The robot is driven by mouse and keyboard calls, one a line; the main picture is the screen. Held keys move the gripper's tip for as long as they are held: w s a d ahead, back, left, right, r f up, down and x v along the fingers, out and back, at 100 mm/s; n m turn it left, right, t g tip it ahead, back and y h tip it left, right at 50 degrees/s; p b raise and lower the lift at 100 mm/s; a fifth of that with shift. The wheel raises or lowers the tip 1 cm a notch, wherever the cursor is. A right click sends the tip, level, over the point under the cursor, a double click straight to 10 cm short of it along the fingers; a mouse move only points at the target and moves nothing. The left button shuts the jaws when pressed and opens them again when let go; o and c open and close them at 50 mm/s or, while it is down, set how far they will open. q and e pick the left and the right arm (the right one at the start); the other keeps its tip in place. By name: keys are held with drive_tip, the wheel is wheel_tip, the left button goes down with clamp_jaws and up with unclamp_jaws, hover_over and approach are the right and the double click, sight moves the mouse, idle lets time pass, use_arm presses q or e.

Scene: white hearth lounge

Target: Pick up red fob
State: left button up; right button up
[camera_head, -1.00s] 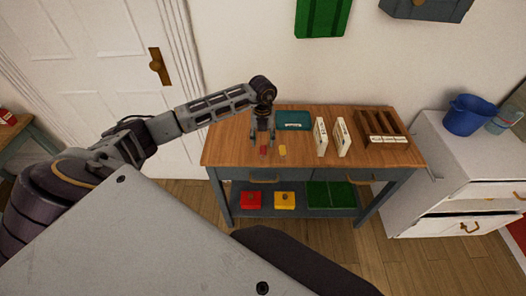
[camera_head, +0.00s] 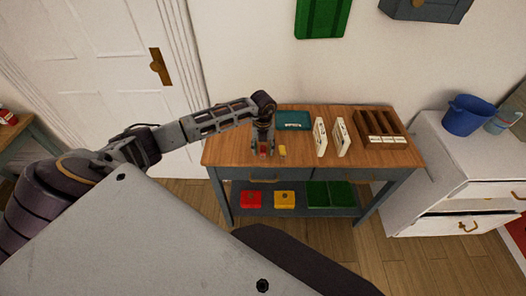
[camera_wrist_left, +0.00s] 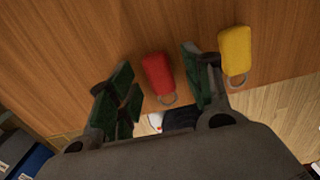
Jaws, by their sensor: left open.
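The red fob (camera_wrist_left: 158,74) lies on the wooden tabletop in the left wrist view, with a metal ring at its lower end. It also shows small in the head view (camera_head: 263,150). My left gripper (camera_wrist_left: 160,85) is open, pointing down, with one green-padded finger on each side of the red fob. The fob is between the fingers, with a gap showing on both sides. The same gripper shows in the head view (camera_head: 263,148) low over the table. A yellow fob (camera_wrist_left: 235,50) with a ring lies just right of the right-hand finger. My right gripper is not in view.
The table (camera_head: 232,146) also carries a teal tray (camera_head: 293,119), two upright white items (camera_head: 320,137) and a wooden rack (camera_head: 378,125). A white cabinet (camera_head: 445,165) stands right of the table.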

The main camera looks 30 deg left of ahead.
sight(263, 148)
use_arm(q)
drive_tip(key=shift+c, duration=0.3)
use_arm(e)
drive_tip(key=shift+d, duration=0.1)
use_arm(q)
drive_tip(key=c, duration=0.9)
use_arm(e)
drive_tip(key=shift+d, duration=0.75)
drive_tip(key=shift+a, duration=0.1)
use_arm(q)
drive_tip(key=shift+r, duration=0.6)
wheel_tip(263, 148, up, 8)
drive_tip(key=shift+f+b, duration=0.2)
drive_tip(key=shift+b, duration=0.25)
drive_tip(key=shift+r, duration=0.65)
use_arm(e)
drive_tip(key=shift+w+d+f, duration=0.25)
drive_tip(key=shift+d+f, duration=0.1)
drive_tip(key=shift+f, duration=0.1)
